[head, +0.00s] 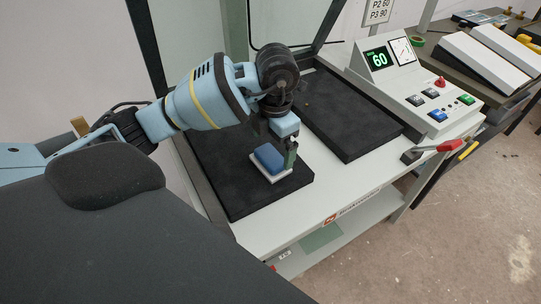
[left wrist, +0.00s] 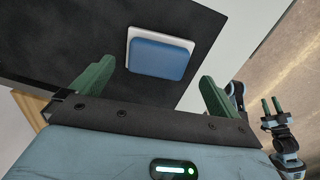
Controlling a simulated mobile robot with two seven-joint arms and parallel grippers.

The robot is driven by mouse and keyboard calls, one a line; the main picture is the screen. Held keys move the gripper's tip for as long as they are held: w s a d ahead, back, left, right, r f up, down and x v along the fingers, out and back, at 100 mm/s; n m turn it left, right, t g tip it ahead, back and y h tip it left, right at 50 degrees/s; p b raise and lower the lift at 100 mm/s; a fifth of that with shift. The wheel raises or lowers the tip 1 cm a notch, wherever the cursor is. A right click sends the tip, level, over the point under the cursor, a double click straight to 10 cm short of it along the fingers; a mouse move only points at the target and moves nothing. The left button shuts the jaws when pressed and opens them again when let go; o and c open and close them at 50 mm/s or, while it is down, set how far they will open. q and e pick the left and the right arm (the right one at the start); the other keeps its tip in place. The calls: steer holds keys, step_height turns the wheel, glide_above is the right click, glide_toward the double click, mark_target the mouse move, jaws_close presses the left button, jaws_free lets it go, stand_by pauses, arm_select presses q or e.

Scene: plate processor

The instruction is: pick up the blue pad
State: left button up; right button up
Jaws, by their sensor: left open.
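The blue pad (head: 269,158) lies on a white plate (head: 283,177) on the left black mat (head: 240,207) of the machine. My left gripper (head: 290,153) is just above and beside the pad, pointing down. In the left wrist view the blue pad (left wrist: 158,59) shows ahead, between the two spread green fingers of my left gripper (left wrist: 154,90). The fingers are open and empty, and the pad looks apart from them. My right gripper (left wrist: 271,107) shows small at the right of the left wrist view, its two fingers spread apart.
A second black mat (head: 348,128) lies to the right. A control box (head: 415,85) with a display and coloured buttons stands at the back right. A red-handled lever (head: 437,148) sticks out at the front edge.

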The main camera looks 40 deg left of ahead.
mark_target(271, 155)
arm_select(q)
steer(key=shift+a+f, duration=0.15)
steer(key=shift+f, duration=1.15)
steer(key=shift+a+f, duration=0.15)
steer(key=shift+f, duration=1.1)
steer(key=shift+c, duration=0.3)
steer(key=c, duration=0.7)
steer(key=shift+r, duration=0.1)
steer(key=shift+w+r, duration=0.1)
steer(key=shift+r, duration=0.25)
steer(key=r, duration=0.3)
steer(key=shift+d, duration=0.25)
steer(key=d, duration=0.5)
steer(key=s+d, duration=0.1)
steer(key=d, duration=0.4)
steer(key=s+d+r, duration=0.1)
steer(key=d, duration=0.4)
steer(key=shift+s+d+r, duration=0.1)
steer(key=shift+s+d, duration=0.05)
steer(key=shift+d, duration=0.05)
